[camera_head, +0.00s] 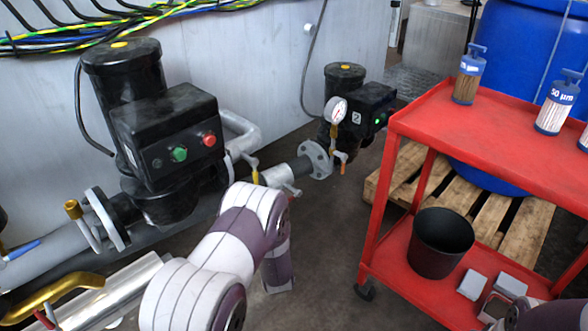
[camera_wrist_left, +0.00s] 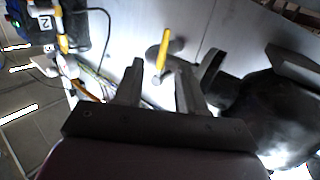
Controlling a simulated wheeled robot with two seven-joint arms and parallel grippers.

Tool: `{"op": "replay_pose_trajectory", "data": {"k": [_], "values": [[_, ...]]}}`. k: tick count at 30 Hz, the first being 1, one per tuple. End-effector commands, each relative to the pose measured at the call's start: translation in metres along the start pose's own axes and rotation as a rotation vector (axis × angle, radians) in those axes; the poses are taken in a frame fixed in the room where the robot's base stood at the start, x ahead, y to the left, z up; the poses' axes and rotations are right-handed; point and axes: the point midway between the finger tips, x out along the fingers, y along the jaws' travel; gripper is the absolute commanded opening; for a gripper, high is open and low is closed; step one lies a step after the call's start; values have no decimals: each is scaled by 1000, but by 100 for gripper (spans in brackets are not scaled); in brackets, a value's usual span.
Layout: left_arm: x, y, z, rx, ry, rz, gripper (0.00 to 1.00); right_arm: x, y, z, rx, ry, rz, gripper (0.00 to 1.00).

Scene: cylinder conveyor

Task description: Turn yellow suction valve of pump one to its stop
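Pump one (camera_head: 165,140) is the nearer black pump, with green and red buttons on its box. A small yellow valve handle (camera_head: 255,176) stands at the pipe to its right, just above my left arm. In the left wrist view a yellow handle (camera_wrist_left: 162,48) stands upright beyond my left gripper (camera_wrist_left: 161,70), in line with the gap between the fingers. The fingers are apart and nothing is held. I cannot tell whether they touch the handle. In the head view my left gripper is hidden behind my own arm. My right gripper is not in view.
The smaller pump two (camera_head: 345,110), with a gauge and orange handle, stands behind. A blue handle (camera_head: 24,249) is at far left. A red cart (camera_head: 430,112) with filter jars and a black bucket (camera_head: 440,243) stands right, before a wooden pallet (camera_head: 490,220). Floor between is clear.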

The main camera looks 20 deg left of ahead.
Motion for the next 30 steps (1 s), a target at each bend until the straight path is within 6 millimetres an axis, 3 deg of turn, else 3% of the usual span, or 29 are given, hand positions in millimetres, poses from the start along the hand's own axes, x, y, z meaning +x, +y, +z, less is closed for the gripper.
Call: {"op": "replay_pose_trajectory", "data": {"k": [5,18,23,30], "values": [[10,-2,-13,3,77,-11,40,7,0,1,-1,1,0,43],[110,-3,-19,4,74,-9,40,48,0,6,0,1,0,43],[125,-3,-23,5,72,-8,40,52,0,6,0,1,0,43],[126,-2,-24,5,71,-7,40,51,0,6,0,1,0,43]]}}
